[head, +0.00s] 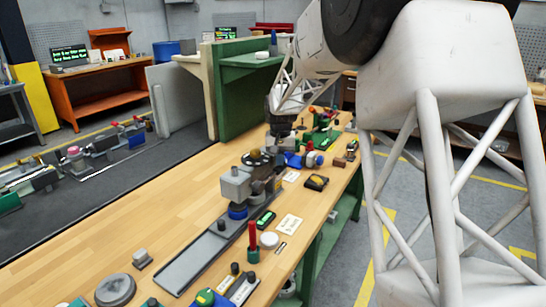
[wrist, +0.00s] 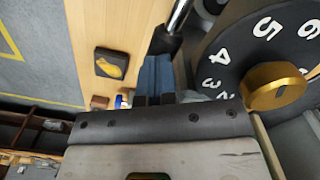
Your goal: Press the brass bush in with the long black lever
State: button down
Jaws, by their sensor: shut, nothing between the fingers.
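In the head view my gripper (head: 281,136) is low over the bench, around the grey and black fixture. A bright metal rod with a black end (wrist: 165,41) lies just beyond the fingertips in the wrist view; it may be part of the long black lever, but I cannot tell. I cannot make out the brass bush in either view.
A black numbered dial (wrist: 228,57) with a brass knob (wrist: 273,87) stands close on the right in the wrist view.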

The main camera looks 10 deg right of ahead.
notch_tip(320, 180, up, 9)
jog(key=s+a, duration=0.1)
jog(key=a, duration=0.1)
jog(key=shift+s, duration=0.4)
dwell(1.2)
jog(key=shift+r, duration=0.15)
dwell(0.4)
jog(key=shift+r, duration=2.4)
jog(key=s+a+r+n+t, duration=0.1)
jog(key=s+a, duration=0.1)
jog(key=s, duration=2.3)
jog(key=s+f+n, duration=0.1)
jog(key=s+f, duration=0.3)
jog(key=s, duration=0.7)
jog(key=s+a+f+t, duration=0.1)
jog(key=s+f, duration=0.3)
jog(key=s, duration=0.6)
jog(key=shift+s+a+n+t, duration=0.25)
jog(key=shift+s+n+t, duration=0.05)
jog(key=shift+s+n, duration=0.1)
